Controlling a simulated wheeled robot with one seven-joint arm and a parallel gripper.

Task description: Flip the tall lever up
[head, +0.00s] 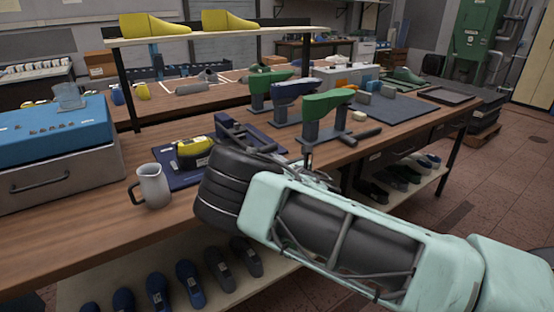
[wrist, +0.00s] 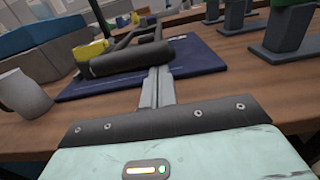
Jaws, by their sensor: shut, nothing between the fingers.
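A dark blue lever fixture (head: 240,135) stands on a dark blue base board (head: 180,178) on the workbench. In the wrist view, a thick black cylindrical handle (wrist: 128,58) lies crosswise just ahead of my gripper (wrist: 158,72). It looks low and roughly level; a thinner bar (wrist: 140,38) shows behind it. My gripper's fingers are together and empty, with their tips at the handle's near side. I cannot tell whether they touch it. In the head view, my arm hides the fingers and part of the fixture. I cannot tell for certain which bar is the tall lever.
Green and blue lasts on stands (head: 325,105) are to the right. A shelf (head: 200,37) spans above the bench.

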